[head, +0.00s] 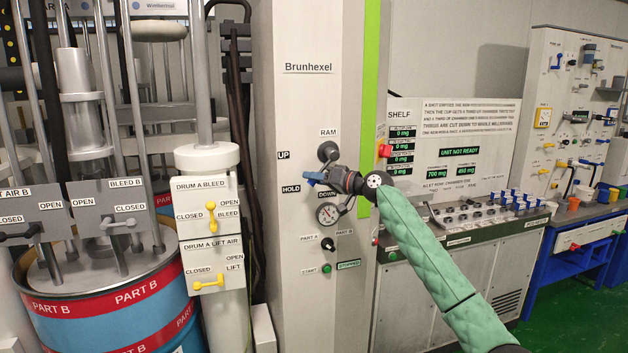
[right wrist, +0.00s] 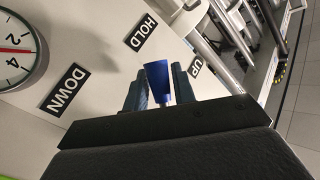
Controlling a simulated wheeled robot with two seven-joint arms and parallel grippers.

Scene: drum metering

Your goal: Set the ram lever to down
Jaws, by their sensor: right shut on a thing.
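The ram lever's blue handle (head: 312,177) is on the tall grey cabinet panel, below the RAM label. It lies near the HOLD label (head: 291,189), between UP (head: 283,155) and DOWN (head: 328,192). My right gripper (head: 318,177) is shut on the handle, coming in from the right. In the right wrist view the blue handle (right wrist: 157,82) shows between the two fingers, with the HOLD label just past it. The DOWN label (right wrist: 65,88) is to the left there. My fingers partly hide the lever. My left gripper is not in view.
A pressure gauge (head: 327,213) sits just below the lever. A small PART A/B switch (head: 328,243) and a green START button (head: 327,268) are lower on the panel. Drum valves with yellow handles (head: 211,218) stand left. A counter with knobs (head: 490,213) is at the right.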

